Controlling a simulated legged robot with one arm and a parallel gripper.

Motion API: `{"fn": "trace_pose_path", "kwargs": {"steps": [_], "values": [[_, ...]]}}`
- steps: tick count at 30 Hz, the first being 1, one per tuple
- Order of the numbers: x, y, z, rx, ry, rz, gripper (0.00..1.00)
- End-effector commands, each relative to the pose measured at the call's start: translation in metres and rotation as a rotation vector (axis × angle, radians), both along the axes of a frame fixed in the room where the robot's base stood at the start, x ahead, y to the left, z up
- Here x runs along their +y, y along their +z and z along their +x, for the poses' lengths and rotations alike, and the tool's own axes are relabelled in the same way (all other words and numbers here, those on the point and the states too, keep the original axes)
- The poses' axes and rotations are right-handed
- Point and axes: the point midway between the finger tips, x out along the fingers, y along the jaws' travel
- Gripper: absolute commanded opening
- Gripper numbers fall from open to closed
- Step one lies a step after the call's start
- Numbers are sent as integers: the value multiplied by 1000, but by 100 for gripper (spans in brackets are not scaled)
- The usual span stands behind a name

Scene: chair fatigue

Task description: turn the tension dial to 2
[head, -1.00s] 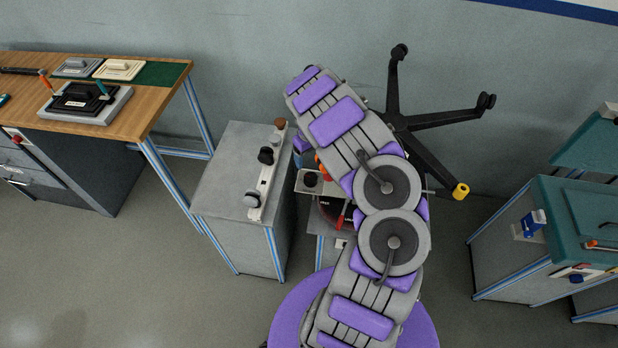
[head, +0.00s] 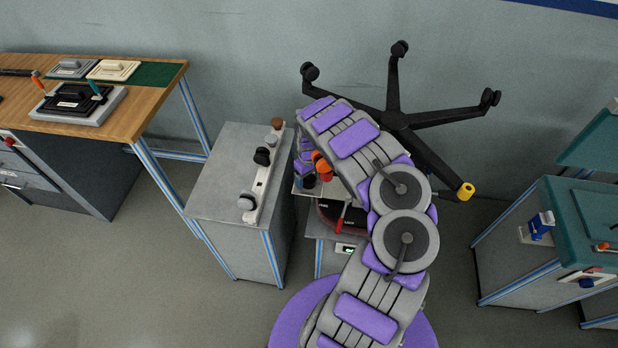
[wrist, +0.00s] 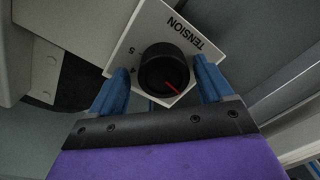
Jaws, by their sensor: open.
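The tension dial (wrist: 163,66) is a round black knob with a red pointer line. It sits on a white plate (wrist: 180,28) marked TENSION, and the pointer aims to the lower right in the wrist view. The numbers 5 and 4 show left of the knob; other numbers are hidden. My gripper (wrist: 160,70) is open, with one blue finger on each side of the knob. I cannot tell whether either finger touches it. In the head view, my gripper (head: 303,165) is partly hidden behind my arm, near a small dark knob (head: 309,182).
A grey cabinet (head: 235,165) with a strip of several knobs stands just left of my gripper. A red lever (head: 341,217) is below it. A black star-shaped chair base (head: 397,118) is behind my arm. A wooden workbench (head: 150,98) stands left and a teal-topped bench (head: 590,215) right.

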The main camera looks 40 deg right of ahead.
Motion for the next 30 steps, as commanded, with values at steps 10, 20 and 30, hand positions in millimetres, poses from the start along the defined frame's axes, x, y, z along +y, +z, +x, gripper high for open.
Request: {"fn": "trace_pose_path", "kwargs": {"steps": [10,20,30], "values": [[2,1,1,-1,1,-3,54],[1,0,1,0,1,0,25],[3,0,2,3,-22,3,24]]}}
